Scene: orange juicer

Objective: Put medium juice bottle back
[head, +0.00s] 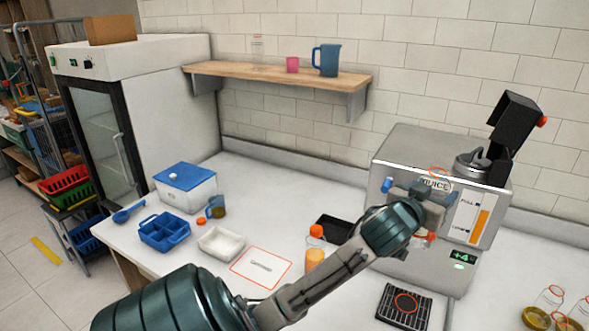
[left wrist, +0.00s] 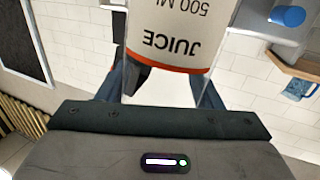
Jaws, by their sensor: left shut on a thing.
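My left gripper (head: 418,192) is shut on a clear bottle in front of the juicer's face. The bottle's white label (head: 437,184) reads JUICE, and a thin red ring shows just above it. In the left wrist view the bottle (left wrist: 178,45) stands between my two blue fingers (left wrist: 165,88), its label reading JUICE and 500 ML upside down. My gripper hides much of the bottle in the head view. A clear labelled container (head: 257,48) stands on the wooden shelf (head: 230,75). My right gripper is not in view.
The juicer (head: 395,165) stands right on the white counter, with a drain grate (head: 403,306) before it.

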